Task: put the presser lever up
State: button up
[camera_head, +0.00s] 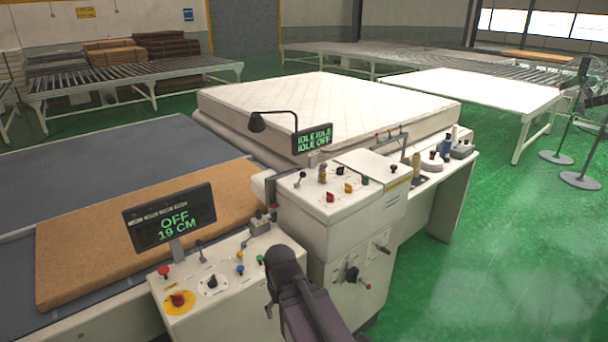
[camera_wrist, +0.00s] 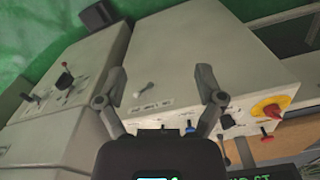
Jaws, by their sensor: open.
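A small grey lever (camera_wrist: 145,90) stands out from a pale face of the console in the wrist view, tilted in the picture, beside labels too small to read. My gripper (camera_wrist: 160,88) is open, with this lever between its fingers in the picture, apparently not touching them. In the camera_head view my dark arm end covers the console's near right corner, and this lever does not show. Other levers show: a dark lever (camera_head: 200,250) on the near console (camera_head: 217,300) and a lever (camera_head: 383,248) on the taller cabinet (camera_head: 322,235). I cannot tell which is the presser lever.
The near console carries a red emergency button (camera_head: 178,299) and a display (camera_head: 170,216) reading "OFF 19 CM". A brown slab (camera_head: 110,230) lies behind it. A white mattress (camera_head: 320,105) lies beyond the cabinet. Green floor (camera_head: 500,220) is open at right.

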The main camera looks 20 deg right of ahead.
jog(key=shift+w, duration=0.15)
jog(key=c, duration=0.7)
jog(key=shift+w+m, duration=0.25)
jog(key=shift+m, duration=0.05)
grip_shut()
jog(key=w+d+r+m+t+y+p, duration=0.1)
jog(key=w+d+r+m+t+y, duration=0.2)
jog(key=w+m, duration=0.55)
jog(key=w+d+r+m+t+y+p, duration=0.1)
jog(key=w+d+r+m+t, duration=0.3)
jog(key=w+m, duration=0.45)
jog(key=w+d+r+m+t, duration=0.2)
jog(key=w+d+m, duration=0.1)
jog(key=d+m, duration=0.2)
jog(key=w+d+r+m+t, duration=0.2)
jog(key=w+d+r+m, duration=0.1)
jog(key=d+m, duration=0.3)
jog(key=w+d+r+m+t+h, duration=0.1)
jog(key=w+d+r+m+t, duration=0.2)
jog(key=d+m, duration=0.3)
jog(key=shift+w+d+r+p, duration=0.1)
jog(key=shift+d+p, duration=0.1)
jog(key=shift+d, duration=0.3)
jog(key=shift+w+d+r+p, duration=0.1)
jog(key=shift+d+p, duration=0.05)
jog(key=shift+d, duration=0.3)
jog(key=shift+f, duration=0.1)
